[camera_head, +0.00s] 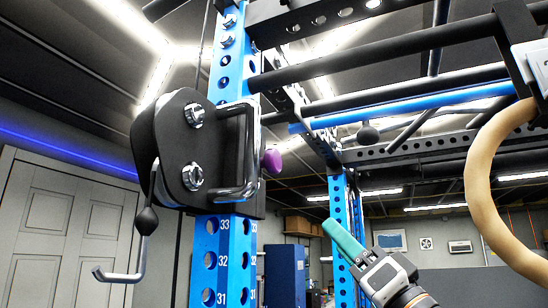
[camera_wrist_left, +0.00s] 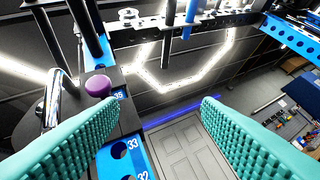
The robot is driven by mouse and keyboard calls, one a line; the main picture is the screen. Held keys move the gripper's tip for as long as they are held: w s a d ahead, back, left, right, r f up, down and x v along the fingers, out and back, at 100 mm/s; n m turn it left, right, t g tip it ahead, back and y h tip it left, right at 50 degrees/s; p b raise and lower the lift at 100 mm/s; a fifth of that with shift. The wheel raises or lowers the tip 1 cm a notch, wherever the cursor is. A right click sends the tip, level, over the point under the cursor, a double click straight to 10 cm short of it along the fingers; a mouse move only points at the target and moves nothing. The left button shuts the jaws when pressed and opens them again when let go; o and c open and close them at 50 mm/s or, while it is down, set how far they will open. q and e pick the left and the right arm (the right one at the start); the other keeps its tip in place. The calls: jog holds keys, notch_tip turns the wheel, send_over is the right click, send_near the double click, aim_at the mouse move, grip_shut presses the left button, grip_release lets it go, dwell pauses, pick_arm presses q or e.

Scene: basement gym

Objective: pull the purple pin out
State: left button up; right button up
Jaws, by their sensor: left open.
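The purple pin (camera_head: 272,160) shows as a small rounded purple knob at the right side of the blue rack upright (camera_head: 208,258), beside a black bracket. In the left wrist view the purple knob (camera_wrist_left: 98,86) is left of centre, just beyond the tip of the left-hand finger. My left gripper (camera_head: 331,227) is in the lower right of the head view, below and right of the pin and apart from it. Its teal ribbed fingers are wide open in the left wrist view (camera_wrist_left: 160,101), with nothing between them. The pin's shaft is hidden. My right gripper is not in view.
A black plate bracket with a handle (camera_head: 238,150) and a metal hook (camera_head: 125,272) is on the upright. Dark bars and a blue bar (camera_head: 410,104) cross overhead. A tan ring (camera_head: 490,190) hangs at right. A pale door (camera_head: 65,230) stands behind at left.

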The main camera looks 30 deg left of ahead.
aim_at(277, 165)
pick_arm(q)
jog(key=s+r+n+g+y, duration=0.2)
jog(key=s+r+n+g, duration=0.35)
jog(key=s, duration=0.25)
jog(key=shift+g, duration=0.35)
jog(key=p+x, duration=0.2)
jog(key=x, duration=0.1)
jog(key=p+x, duration=0.2)
jog(key=x, duration=0.2)
jog(key=p+x, duration=0.2)
jog(key=x, duration=0.2)
jog(key=shift+w+a+f, duration=0.3)
jog(key=shift+w+f, duration=0.1)
jog(key=shift+w+a+r+p, duration=0.15)
jog(key=shift+a+p, duration=0.15)
jog(key=shift+a, duration=0.05)
